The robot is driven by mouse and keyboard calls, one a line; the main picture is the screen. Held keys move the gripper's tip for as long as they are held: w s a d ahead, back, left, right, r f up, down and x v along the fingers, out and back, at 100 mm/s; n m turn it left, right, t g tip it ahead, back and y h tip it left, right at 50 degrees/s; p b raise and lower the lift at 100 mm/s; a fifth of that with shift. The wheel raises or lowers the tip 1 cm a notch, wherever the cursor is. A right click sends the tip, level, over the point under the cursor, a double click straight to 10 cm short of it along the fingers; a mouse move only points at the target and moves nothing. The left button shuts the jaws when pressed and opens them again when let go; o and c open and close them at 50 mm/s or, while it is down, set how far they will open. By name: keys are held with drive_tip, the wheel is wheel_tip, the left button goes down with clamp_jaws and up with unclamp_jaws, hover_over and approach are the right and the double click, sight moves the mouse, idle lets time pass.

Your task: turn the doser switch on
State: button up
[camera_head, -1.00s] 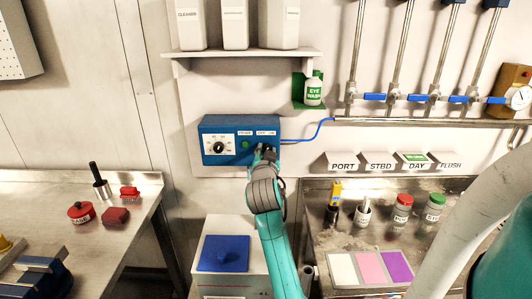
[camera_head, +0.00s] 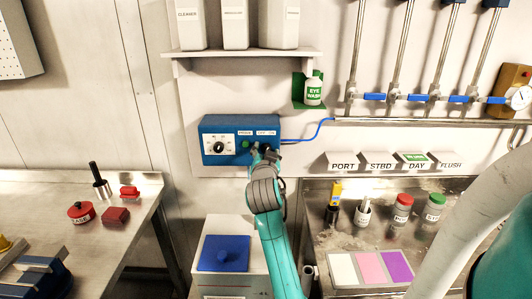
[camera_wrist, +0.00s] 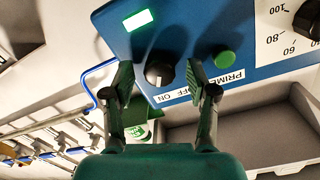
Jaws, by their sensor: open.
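The blue doser box (camera_head: 210,128) is on the wall below the shelf; it also fills the upper part of the wrist view (camera_wrist: 262,22). Its black switch knob (camera_wrist: 158,74) has a small white mark and sits by the OFF and ON labels. My gripper (camera_wrist: 160,76) is open, with one finger on each side of the knob; I cannot tell whether either touches it. In the head view my gripper (camera_head: 263,150) is at the box's lower right and hides the switch.
A green push button (camera_wrist: 225,59) labelled PRIME is close beside one finger. A black numbered dial (camera_head: 218,147) is on the box's left. A bright green-edged rectangle (camera_wrist: 138,20) shows on the box. A blue cable (camera_head: 322,128) leaves the box's right side.

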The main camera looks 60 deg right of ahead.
drive_tip(key=v, duration=1.2)
idle(0.3)
drive_tip(key=s+a+f+n+t+y, duration=0.3)
drive_tip(key=a+f+n+y, duration=0.25)
drive_tip(key=a+f, duration=0.6)
drive_tip(key=s+a+f+n+t+y, duration=0.35)
drive_tip(key=a+f+n, duration=0.25)
drive_tip(key=a+f, duration=0.5)
drive_tip(key=s+a+n+y, duration=0.1)
drive_tip(key=s+a+y, duration=0.1)
drive_tip(key=s+a, duration=0.2)
drive_tip(key=s+a+f+n+y, duration=0.1)
drive_tip(key=s+a, duration=0.3)
drive_tip(key=s, duration=0.6)
drive_tip(key=s+a+f+n+y, duration=0.1)
drive_tip(key=s+a+n+y, duration=0.2)
drive_tip(key=s+a, duration=0.2)
drive_tip(key=s, duration=0.3)
drive_tip(key=shift+s, duration=0.1)
